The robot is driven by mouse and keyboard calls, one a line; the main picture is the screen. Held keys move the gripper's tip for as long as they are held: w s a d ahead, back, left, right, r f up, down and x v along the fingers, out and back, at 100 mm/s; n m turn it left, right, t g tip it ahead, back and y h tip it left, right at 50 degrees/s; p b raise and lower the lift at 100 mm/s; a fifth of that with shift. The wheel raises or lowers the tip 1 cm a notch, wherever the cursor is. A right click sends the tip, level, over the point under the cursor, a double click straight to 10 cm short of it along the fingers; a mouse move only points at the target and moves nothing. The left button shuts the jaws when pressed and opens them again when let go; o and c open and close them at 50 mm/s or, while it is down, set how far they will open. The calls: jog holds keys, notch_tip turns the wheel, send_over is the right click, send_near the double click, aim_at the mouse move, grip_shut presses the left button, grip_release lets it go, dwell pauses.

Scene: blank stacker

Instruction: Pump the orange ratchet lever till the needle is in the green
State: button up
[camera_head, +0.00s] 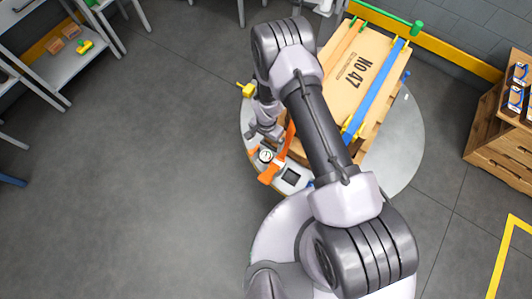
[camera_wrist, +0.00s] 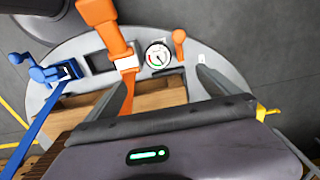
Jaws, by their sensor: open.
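The orange ratchet lever (camera_wrist: 102,14) stands at the top left of the wrist view, with an orange strap (camera_wrist: 128,88) running down from it. In the head view the lever (camera_head: 270,173) is at the near edge of the round platform. A round white gauge (camera_wrist: 157,54) sits just right of the lever; its needle is too small to read for certain. It also shows in the head view (camera_head: 266,155). My gripper (camera_wrist: 165,72) is open and empty, its fingers spread below the gauge; the left finger is close to the orange strap. The head view partly hides my gripper.
A wooden crate (camera_head: 345,75) marked No 47 stands on the round platform (camera_head: 405,140). A blue ratchet (camera_wrist: 62,72) is left of the orange one, and a small orange knob (camera_wrist: 179,38) is right of the gauge.

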notch_tip(320, 180, down, 4)
jog(key=shift+r+b, duration=0.2)
jog(key=shift+b, duration=0.4)
jog(key=shift+r, duration=0.1)
